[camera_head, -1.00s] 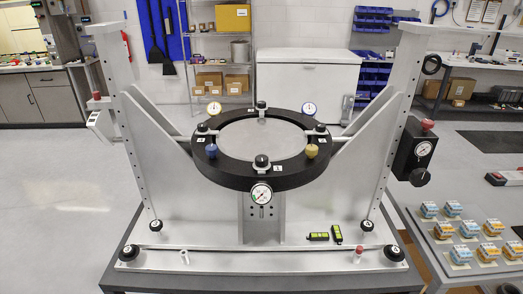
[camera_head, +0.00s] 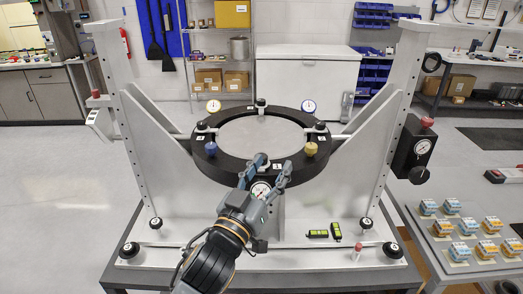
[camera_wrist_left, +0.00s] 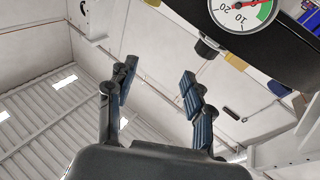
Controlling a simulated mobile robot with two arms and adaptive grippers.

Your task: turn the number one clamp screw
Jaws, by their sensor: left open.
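The number one clamp screw is the black knob at the front of the black ring (camera_head: 212,174), above the front dial gauge (camera_head: 260,189). In the head view my left gripper's finger largely covers it. In the left wrist view, which is upside down, the black knob (camera_wrist_left: 207,48) shows on the ring by the gauge (camera_wrist_left: 240,12). My left gripper (camera_head: 273,165) is open and empty in front of the ring, fingers pointing up toward the screw. In the left wrist view its fingers (camera_wrist_left: 158,73) are apart and the knob lies right of both, not between them. My right gripper is not in view.
A blue knob (camera_head: 211,148) and a yellow knob (camera_head: 311,149) stand on the ring, with more black clamp knobs around it. White side uprights (camera_head: 405,95) flank the ring. Green-black items (camera_head: 318,234) lie on the base plate. A side table with several small blocks stands at right.

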